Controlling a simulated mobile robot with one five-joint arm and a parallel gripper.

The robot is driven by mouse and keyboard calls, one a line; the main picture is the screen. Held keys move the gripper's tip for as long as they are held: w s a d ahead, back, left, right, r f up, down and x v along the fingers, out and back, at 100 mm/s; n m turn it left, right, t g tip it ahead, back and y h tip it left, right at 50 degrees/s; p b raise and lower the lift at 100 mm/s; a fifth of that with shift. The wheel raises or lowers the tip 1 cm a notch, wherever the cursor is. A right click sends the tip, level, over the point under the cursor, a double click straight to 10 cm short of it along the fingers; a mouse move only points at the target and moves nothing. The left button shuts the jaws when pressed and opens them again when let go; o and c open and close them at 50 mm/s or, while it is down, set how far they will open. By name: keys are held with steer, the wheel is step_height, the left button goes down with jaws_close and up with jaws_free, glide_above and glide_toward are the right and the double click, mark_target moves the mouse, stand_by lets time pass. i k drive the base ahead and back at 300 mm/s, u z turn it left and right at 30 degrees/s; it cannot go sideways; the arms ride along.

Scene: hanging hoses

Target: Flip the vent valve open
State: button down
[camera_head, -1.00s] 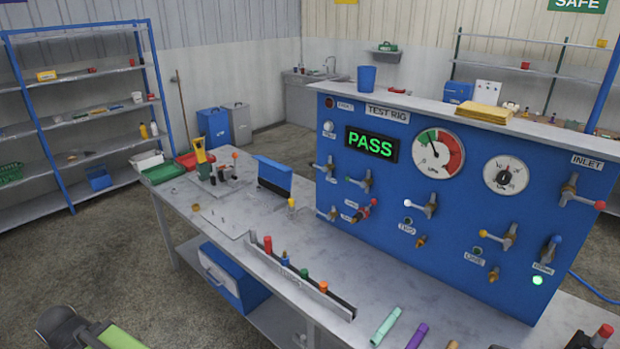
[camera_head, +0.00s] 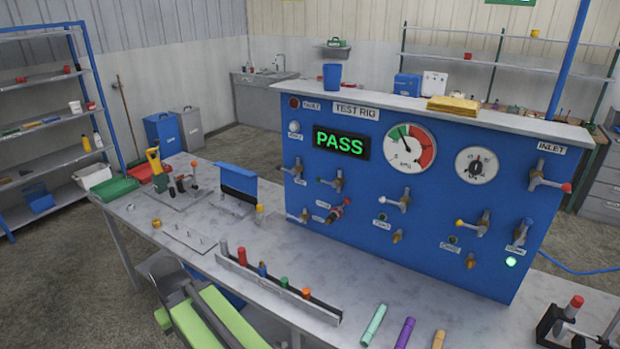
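The blue test rig panel (camera_head: 420,250) stands on the bench and carries several small valves with coloured handle tips. The valve labels are too small to read surely, so I cannot tell which is the vent valve. A red-handled valve (camera_head: 338,211) sits at lower left. A white-tipped valve (camera_head: 398,201) and a yellow-tipped valve (camera_head: 472,224) are further right. The display (camera_head: 340,142) reads PASS. My green and grey arm shows folded at lower left, away from the panel; my gripper is out of view.
The grey bench (camera_head: 300,250) holds a rack of coloured cylinders (camera_head: 278,288) and loose coloured tubes (camera_head: 374,325) in front of the panel. A red-tipped inlet valve (camera_head: 545,180) juts out at upper right. A dark fixture (camera_head: 570,320) stands at lower right.

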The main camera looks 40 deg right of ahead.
mark_target(278, 168)
steer(key=z, duration=0.15)
steer(key=i, duration=1)
steer(key=u, duration=0.05)
